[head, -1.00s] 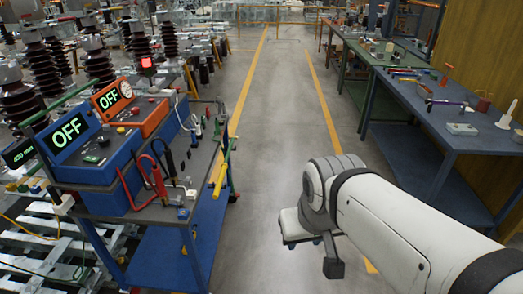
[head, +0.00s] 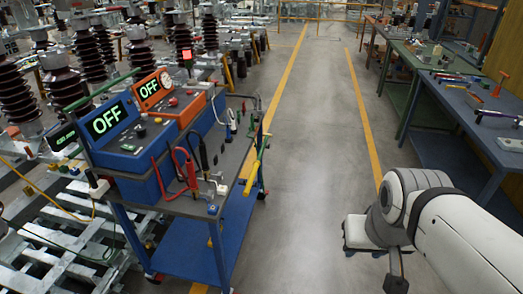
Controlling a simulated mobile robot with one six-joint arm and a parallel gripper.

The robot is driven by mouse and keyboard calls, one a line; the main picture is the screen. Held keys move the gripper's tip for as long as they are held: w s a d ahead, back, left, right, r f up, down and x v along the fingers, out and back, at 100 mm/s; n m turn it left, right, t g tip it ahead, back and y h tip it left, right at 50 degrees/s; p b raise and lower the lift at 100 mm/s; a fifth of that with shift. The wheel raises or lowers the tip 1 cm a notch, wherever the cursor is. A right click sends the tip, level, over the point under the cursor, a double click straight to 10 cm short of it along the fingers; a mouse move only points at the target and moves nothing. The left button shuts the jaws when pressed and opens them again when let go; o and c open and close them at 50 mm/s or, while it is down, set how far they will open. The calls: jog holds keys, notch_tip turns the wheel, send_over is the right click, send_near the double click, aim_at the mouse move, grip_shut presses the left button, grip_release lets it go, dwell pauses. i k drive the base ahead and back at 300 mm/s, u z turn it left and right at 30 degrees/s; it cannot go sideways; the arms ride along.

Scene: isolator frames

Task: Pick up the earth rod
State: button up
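A yellow rod with a green upper part, which looks like the earth rod (head: 256,166), is on the right side of the blue trolley (head: 188,235). It stands tilted along the trolley's edge, its yellow lower end toward me. My white arm comes in from the lower right, and a dark piece at its end (head: 396,284) seems to be part of my gripper. The fingers do not show clearly. My arm's end is well to the right of the rod and apart from it, over the floor.
Two control boxes reading OFF, one blue (head: 122,133) and one orange (head: 170,98), stand on the trolley with red and black leads. A clear grey aisle (head: 310,140) runs between yellow lines. A blue workbench (head: 455,130) with tools stands at the right.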

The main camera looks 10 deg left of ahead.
aim_at(257, 163)
jog(key=i, duration=1.65)
jog(key=z, duration=0.05)
